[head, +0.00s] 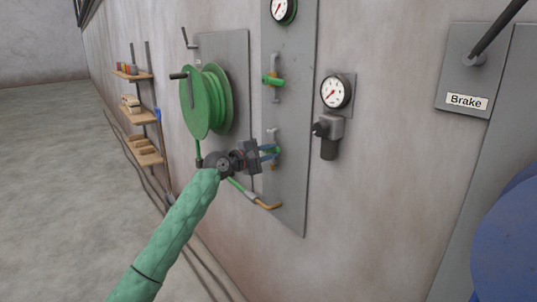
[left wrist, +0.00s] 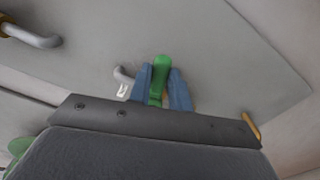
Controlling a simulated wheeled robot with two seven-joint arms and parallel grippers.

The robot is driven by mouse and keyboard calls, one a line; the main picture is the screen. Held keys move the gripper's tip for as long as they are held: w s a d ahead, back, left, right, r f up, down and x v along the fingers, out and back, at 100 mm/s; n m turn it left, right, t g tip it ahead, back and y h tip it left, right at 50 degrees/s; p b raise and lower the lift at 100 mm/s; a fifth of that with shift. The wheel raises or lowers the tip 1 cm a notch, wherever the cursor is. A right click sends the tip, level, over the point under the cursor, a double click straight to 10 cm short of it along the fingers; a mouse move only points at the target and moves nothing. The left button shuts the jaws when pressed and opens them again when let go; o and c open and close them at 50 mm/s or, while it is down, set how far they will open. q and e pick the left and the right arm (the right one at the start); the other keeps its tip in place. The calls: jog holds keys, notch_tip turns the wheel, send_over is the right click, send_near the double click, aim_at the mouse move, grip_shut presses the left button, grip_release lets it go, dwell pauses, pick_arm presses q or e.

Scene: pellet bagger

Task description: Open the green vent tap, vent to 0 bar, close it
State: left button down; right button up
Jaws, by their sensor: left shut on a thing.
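A green tap handle (head: 278,150) sits low on the grey panel (head: 291,190). The blue fingers of my left gripper (head: 269,152) are shut on it. In the left wrist view the green tap handle (left wrist: 161,64) stands between the two blue fingertips of the left gripper (left wrist: 161,88), with its rounded end showing past them. A second green tap (head: 273,81) is higher on the same panel, untouched. A round gauge (head: 284,9) is at the panel's top, partly cut off. Another gauge (head: 336,91) is on the wall to the right; its reading is too small to tell. My right gripper is not in view.
A green hose reel (head: 207,100) with a crank is left of the panel. A hose fitting with a brass elbow (head: 268,205) is below my gripper. Shelves (head: 143,115) stand farther left. A Brake plate with a lever (head: 474,70) and a blue drum (head: 508,245) are right.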

pick_arm(q)
jog(key=shift+s+d+f+m+b, duration=0.1)
jog(key=shift+f+m+b, duration=0.4)
jog(key=shift+m+b, duration=0.3)
jog(key=shift+f+m+b, duration=0.45)
jog(key=shift+m+b, duration=0.1)
jog(key=shift+m, duration=0.45)
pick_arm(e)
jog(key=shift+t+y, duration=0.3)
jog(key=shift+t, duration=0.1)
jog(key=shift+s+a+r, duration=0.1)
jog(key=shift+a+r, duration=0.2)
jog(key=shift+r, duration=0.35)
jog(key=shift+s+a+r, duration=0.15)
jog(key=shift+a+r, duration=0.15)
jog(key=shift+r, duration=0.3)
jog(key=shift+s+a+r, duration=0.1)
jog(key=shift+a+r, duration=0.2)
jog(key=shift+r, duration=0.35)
pick_arm(q)
jog(key=c, duration=1.3)
grip_release()
